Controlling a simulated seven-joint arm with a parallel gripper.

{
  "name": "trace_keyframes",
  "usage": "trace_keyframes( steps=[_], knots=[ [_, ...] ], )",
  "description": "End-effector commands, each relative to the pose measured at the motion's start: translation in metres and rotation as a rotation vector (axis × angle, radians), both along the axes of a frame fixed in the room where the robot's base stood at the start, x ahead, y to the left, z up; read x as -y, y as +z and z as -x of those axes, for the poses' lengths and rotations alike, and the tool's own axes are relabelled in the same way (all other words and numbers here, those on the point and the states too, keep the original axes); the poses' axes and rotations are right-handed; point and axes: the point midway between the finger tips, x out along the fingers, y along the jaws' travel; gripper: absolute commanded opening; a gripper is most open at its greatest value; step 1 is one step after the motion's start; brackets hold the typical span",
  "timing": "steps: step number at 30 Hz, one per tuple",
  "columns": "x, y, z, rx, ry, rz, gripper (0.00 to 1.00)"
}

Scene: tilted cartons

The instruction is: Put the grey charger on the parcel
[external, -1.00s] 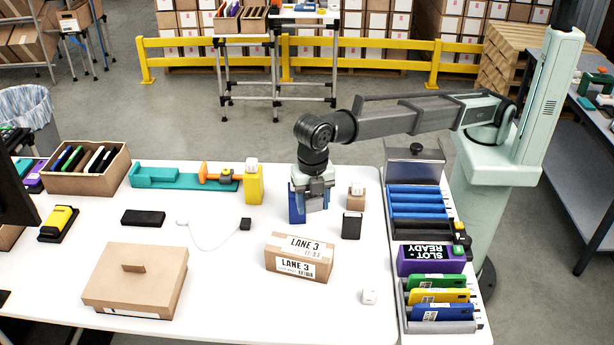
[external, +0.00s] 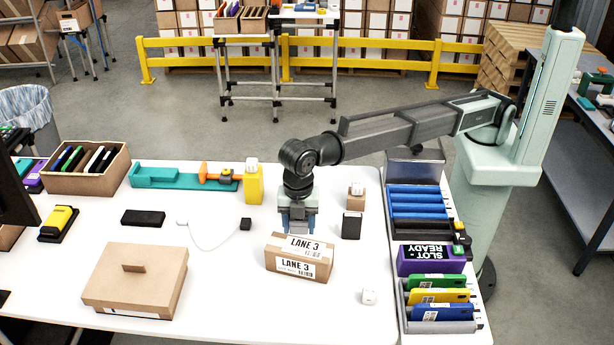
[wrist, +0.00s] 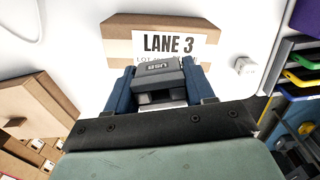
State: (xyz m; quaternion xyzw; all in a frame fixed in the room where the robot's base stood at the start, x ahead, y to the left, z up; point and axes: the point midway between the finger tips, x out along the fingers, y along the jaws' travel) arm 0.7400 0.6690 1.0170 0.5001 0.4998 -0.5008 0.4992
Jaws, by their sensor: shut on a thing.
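The grey charger (wrist: 158,72), marked USB, is between the blue fingers of my gripper (wrist: 160,82) in the wrist view. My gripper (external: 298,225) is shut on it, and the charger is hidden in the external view. The parcel (external: 298,266) is a brown carton with LANE 3 labels, standing on the white table. It also shows in the wrist view (wrist: 118,32), just beyond the fingers. My gripper is at the parcel's far edge in the external view; whether the charger touches the parcel I cannot tell.
A small dark box (external: 352,225) and a white cube on a small carton (external: 356,202) stand right of my gripper. A white cube (external: 369,297) lies right of the parcel. A lidded carton (external: 110,280) is at left. A rack of coloured items (external: 438,325) is at right.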

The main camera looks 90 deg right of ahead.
Motion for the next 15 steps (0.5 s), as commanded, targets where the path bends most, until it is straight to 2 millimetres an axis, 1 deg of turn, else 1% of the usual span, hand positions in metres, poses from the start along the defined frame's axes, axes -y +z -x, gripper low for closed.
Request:
trace_keyframes(
  steps=[5,9,12,15],
  knots=[
    [0.0,-0.013,0.0,0.0,0.001,0.0,0.22],
    [0.0,-0.03,0.0,-0.001,0.001,0.001,0.22],
    [0.0,-0.039,0.0,0.0,0.001,0.0,0.22],
    [0.0,-0.041,0.0,0.001,0.001,-0.001,0.22]
  ],
)
